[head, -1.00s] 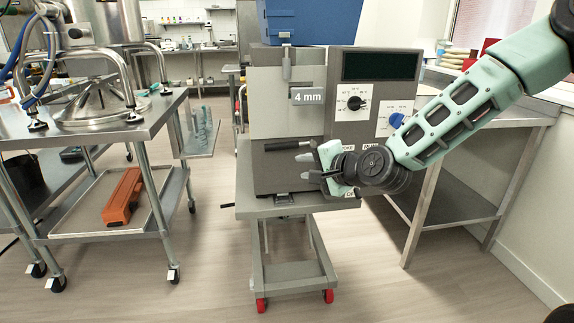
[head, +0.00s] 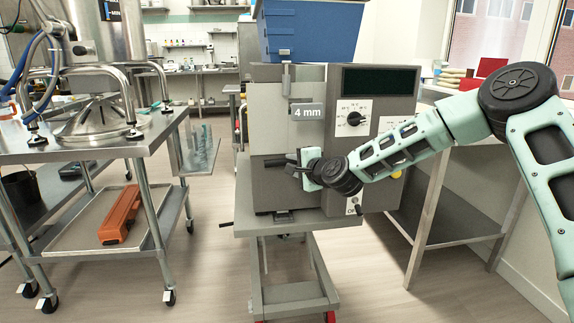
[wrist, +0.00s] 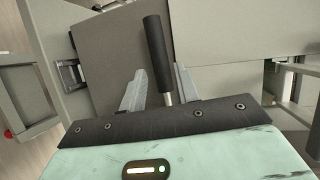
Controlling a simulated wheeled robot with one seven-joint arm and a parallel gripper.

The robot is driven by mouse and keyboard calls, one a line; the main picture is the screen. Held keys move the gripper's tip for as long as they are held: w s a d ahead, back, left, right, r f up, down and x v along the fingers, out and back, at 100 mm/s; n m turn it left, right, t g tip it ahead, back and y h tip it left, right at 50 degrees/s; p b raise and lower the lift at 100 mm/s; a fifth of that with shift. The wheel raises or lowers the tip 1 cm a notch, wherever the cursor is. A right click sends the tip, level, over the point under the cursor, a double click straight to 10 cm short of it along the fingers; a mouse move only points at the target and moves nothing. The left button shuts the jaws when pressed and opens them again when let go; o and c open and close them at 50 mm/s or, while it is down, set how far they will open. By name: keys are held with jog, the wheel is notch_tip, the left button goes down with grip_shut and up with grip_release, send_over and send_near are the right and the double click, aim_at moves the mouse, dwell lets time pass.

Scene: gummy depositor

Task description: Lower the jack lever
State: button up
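The jack lever (head: 279,162) is a black grip on a thin metal rod at the front of the grey depositor (head: 262,115). In the head view it points left, roughly level. My gripper (head: 293,165) is at the lever's right part, in front of the machine. In the wrist view the lever (wrist: 157,52) passes between the two grey fingers of my gripper (wrist: 160,72). The fingers are apart, with a visible gap on each side of the rod, so the gripper is open. My gripper partly hides the lever's base in the head view.
A blue hopper (head: 310,32) sits on top. The dial panel (head: 375,120) is behind my arm. The depositor stands on a wheeled lift cart (head: 300,226). A steel trolley (head: 100,150) with an orange case (head: 120,215) is left; a side table (head: 455,195) is right.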

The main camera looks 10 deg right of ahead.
aim_at(285, 163)
jog(key=shift+x, duration=1.95)
grip_shut()
